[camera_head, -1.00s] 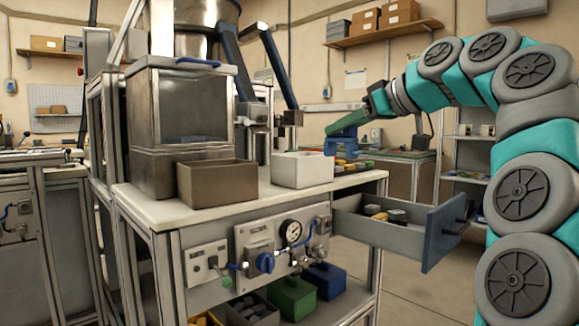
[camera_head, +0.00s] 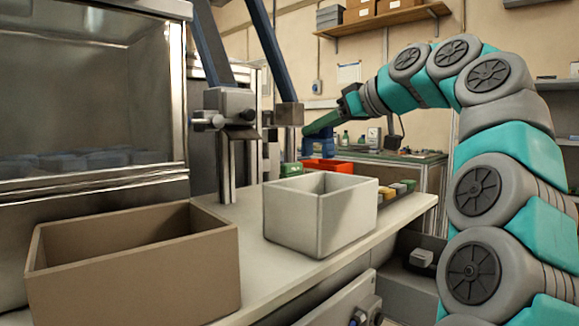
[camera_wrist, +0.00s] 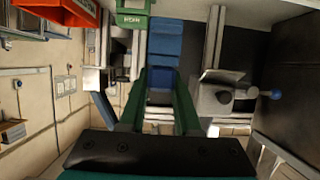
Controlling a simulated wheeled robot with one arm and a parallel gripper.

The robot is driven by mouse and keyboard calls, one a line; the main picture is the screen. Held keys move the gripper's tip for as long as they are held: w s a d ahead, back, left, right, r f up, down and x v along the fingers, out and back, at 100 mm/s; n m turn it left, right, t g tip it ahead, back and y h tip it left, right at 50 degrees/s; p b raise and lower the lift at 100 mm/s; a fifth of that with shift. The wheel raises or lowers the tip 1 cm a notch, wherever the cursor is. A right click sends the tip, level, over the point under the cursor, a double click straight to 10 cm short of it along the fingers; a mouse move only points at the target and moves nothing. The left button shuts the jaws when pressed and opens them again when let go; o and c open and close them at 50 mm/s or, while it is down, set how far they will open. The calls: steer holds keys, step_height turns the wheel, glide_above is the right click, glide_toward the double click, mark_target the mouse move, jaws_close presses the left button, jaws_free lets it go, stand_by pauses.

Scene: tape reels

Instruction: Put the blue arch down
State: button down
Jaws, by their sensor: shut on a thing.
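The blue arch (camera_head: 322,123) is held up above the far part of the bench in the head view, beyond the white box. It also shows in the wrist view as a blue block (camera_wrist: 164,45) between the tips of two green fingers. My gripper (camera_head: 340,112) is shut on it; in the wrist view my gripper (camera_wrist: 163,78) points along the picture's middle. The fingers and viewing angle hide part of the arch's shape. I see a gap between the arch and the bench top.
A white box (camera_head: 293,218) and a brown box (camera_head: 140,275) stand on the pale bench top (camera_head: 395,215). A red bin (camera_head: 328,166) and a green item (camera_head: 291,170) are behind the white box. A grey clamp post (camera_head: 226,165) rises nearby. Small blocks lie right of the white box.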

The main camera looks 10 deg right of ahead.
steer(key=w+a+p, duration=0.1)
steer(key=w+p, duration=0.1)
steer(key=w, duration=0.2)
steer(key=w+p, duration=0.2)
steer(key=w, duration=0.2)
steer(key=w+a+f+p, duration=0.1)
steer(key=w+p, duration=0.1)
steer(key=w, duration=0.3)
steer(key=shift+a+p, duration=0.35)
steer(key=shift+w+f, duration=0.15)
steer(key=shift+w, duration=0.25)
steer(key=shift+w+a+f, duration=0.1)
steer(key=shift+w+f, duration=0.05)
steer(key=shift+f+b, duration=1.25)
steer(key=shift+f, duration=0.4)
steer(key=shift+f+b, duration=0.45)
steer(key=shift+f, duration=0.05)
steer(key=shift+f, duration=0.15)
steer(key=c, duration=0.6)
jaws_free()
